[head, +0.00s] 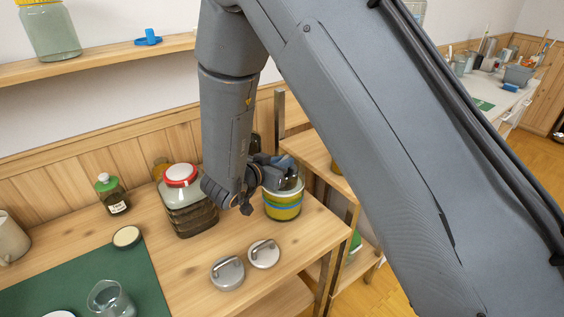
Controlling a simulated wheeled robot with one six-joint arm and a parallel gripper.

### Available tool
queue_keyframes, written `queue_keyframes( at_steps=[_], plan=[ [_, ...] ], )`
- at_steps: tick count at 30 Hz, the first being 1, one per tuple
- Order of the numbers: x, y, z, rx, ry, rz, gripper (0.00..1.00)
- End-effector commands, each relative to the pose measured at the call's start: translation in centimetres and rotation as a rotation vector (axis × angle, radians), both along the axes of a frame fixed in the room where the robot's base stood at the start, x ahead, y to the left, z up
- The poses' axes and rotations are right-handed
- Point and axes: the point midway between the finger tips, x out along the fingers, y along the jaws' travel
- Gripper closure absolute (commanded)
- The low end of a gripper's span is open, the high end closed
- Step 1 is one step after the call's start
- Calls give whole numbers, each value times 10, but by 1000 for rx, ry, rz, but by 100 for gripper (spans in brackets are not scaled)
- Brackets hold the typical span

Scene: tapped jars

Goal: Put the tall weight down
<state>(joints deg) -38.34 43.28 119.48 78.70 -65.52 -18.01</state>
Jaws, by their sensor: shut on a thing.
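Two silvery round weights with loop handles stand on the wooden table: the left one (227,272) nearer the front, the right one (264,253) just behind it. I cannot tell from their looks whether either is the tall one. My gripper (287,178) is at the top of a striped yellow, green and blue pot (283,209), behind and right of the weights. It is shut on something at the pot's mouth. My wrist and the small view hide what is held, so I cannot tell whether it touches the pot.
A square glass jar with a red and white lid (181,176) stands left of my wrist. A green bottle (112,195), a round lid (127,237), a green mat (85,272) and a glass (108,298) are further left. Bare wood lies around the weights; the table's right edge is close.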

Motion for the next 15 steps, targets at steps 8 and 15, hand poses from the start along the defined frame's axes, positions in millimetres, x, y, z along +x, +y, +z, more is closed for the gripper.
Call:
queue_keyframes(
  at_steps=[8,15],
  plan=[
    [0,0,-2,0,0,0,78],
    [0,0,-2,0,0,0,70]
  ],
)
